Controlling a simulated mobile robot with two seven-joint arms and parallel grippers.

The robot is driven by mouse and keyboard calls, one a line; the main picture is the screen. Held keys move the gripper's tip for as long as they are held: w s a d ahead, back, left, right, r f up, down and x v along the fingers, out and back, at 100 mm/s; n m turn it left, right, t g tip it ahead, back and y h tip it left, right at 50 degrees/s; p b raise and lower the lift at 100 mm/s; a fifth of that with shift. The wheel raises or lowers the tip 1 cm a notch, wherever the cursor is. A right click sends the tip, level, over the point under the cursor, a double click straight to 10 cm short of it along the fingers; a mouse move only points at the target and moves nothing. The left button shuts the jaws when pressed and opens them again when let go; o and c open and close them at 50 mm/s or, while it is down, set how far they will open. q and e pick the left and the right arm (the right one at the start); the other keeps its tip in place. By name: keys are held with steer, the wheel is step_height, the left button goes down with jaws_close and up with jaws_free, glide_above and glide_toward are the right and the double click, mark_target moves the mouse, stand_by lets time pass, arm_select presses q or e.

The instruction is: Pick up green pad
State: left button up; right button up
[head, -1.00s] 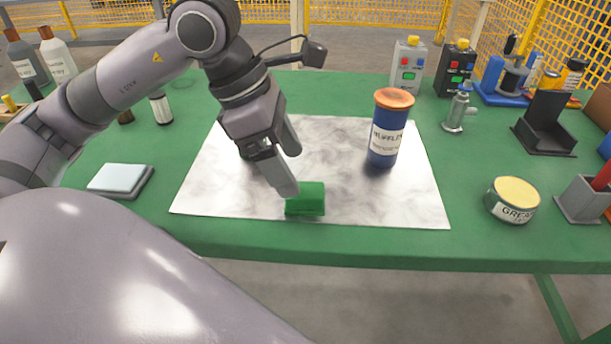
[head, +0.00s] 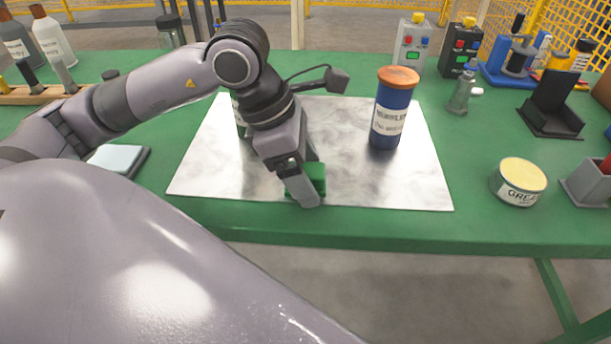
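The green pad (head: 318,176) is a small green block on the metal sheet (head: 225,182), near its front edge. My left gripper (head: 311,182) reaches down over the pad from the upper left. One finger is in front of the pad and hides its middle; the other finger is mostly hidden behind. The fingers look spread, with the pad between them; whether they touch it is unclear. My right gripper is not in view.
A blue bottle with an orange lid (head: 390,112) stands right of the pad on the sheet. A grease tin (head: 519,182) is further right. A pale pad on a dark base (head: 118,160) is at left. The sheet between pad and bottle is clear.

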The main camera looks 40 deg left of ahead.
mark_target(306, 170)
arm_select(q)
steer(key=c, duration=1.1)
steer(key=shift+r, duration=0.1)
step_height(306, 170, up, 20)
steer(key=p, duration=0.4)
steer(key=shift+o, duration=1.4)
steer(key=shift+c, duration=0.7)
